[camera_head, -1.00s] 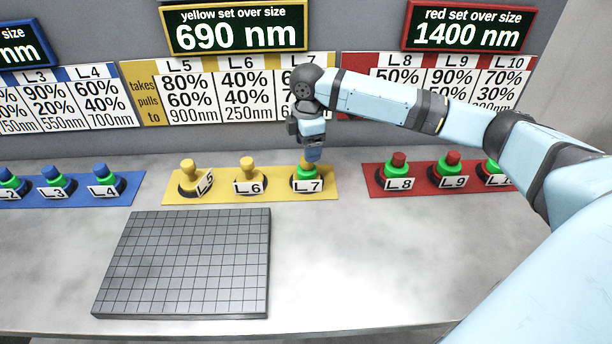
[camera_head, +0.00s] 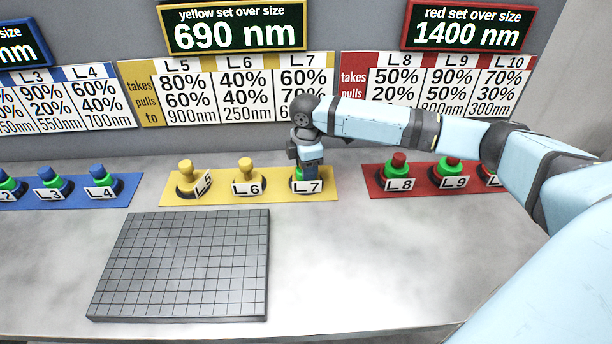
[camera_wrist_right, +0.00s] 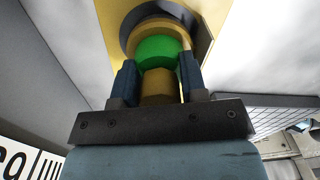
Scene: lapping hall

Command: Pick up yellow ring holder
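Three yellow holders stand on a yellow mat (camera_head: 225,198): holder L5 (camera_head: 187,172), holder L6 (camera_head: 246,172) and holder L7 (camera_head: 307,187). L7 carries a green ring (camera_wrist_right: 158,50); L5 and L6 show no green ring. My right gripper (camera_head: 309,178) is low over L7, and its arm hides most of that holder's top. In the right wrist view its two fingers (camera_wrist_right: 158,74) stand on either side of L7's yellow knob (camera_wrist_right: 157,90), very close to it. They look open around it, though contact is hard to judge. My left gripper is not in view.
A grey gridded plate (camera_head: 185,265) lies in front of the yellow mat. A blue mat (camera_head: 125,195) with blue holders is to the left, a red mat (camera_head: 378,186) with red holders to the right. Signs line the wall behind. The table in front of the red mat is clear.

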